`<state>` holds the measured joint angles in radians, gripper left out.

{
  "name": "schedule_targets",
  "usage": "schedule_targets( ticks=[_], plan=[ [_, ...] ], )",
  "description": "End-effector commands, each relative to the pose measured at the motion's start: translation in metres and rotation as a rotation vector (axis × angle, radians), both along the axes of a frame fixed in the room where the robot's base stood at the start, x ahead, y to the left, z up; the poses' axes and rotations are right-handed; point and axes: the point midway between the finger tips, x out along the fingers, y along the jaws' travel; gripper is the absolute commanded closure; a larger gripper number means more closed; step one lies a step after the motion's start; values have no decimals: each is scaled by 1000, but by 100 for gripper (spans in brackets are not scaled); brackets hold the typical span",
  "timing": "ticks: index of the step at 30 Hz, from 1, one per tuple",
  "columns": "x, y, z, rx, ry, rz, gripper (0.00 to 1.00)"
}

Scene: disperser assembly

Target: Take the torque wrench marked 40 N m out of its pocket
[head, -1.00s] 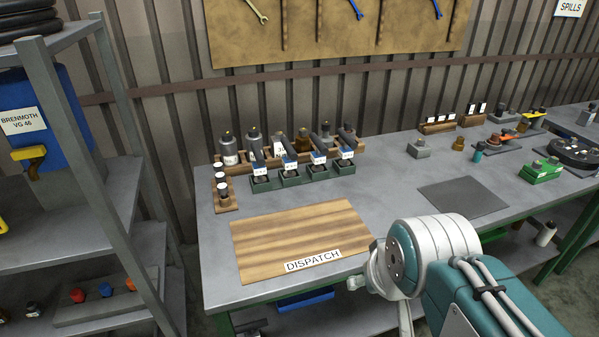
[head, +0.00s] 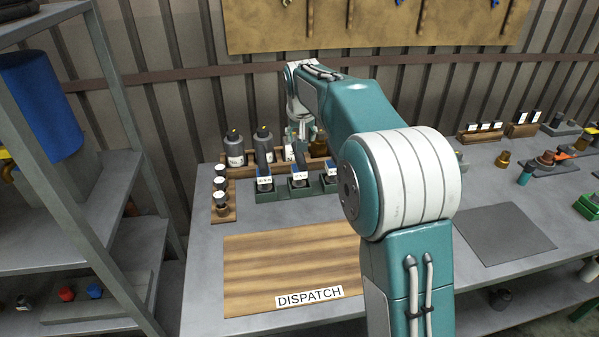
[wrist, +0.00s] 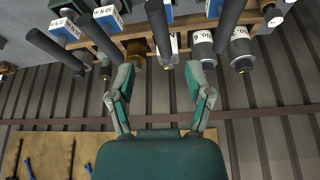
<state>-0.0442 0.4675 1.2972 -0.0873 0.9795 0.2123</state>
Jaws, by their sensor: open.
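Several torque wrenches with dark handles stand in a row of green pockets (head: 297,192) on the bench; white label plates on blue show at their fronts. In the wrist view, which appears upside down, one handle (wrist: 158,28) lies between my fingers in the picture, apart from them. Another handle (wrist: 98,38) stands to its left, with a partly legible label. I cannot pick out the 40 marking.
Behind the wrenches a wooden rack (head: 288,161) holds bottles (head: 235,148). A small wooden rack (head: 223,200) of white-capped vials stands at left. The wooden DISPATCH board (head: 290,262) is clear. My arm covers the right end of the wrench row. A corrugated wall stands close behind.

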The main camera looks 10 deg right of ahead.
Motion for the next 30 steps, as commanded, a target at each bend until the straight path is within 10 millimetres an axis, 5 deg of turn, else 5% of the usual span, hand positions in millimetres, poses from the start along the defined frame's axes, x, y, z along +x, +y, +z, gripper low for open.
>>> schedule_targets(
  ticks=[6,30],
  plan=[
    [44,-3,-37,5,11,-20,35],
    [79,-13,-122,6,16,-24,35]
  ],
)
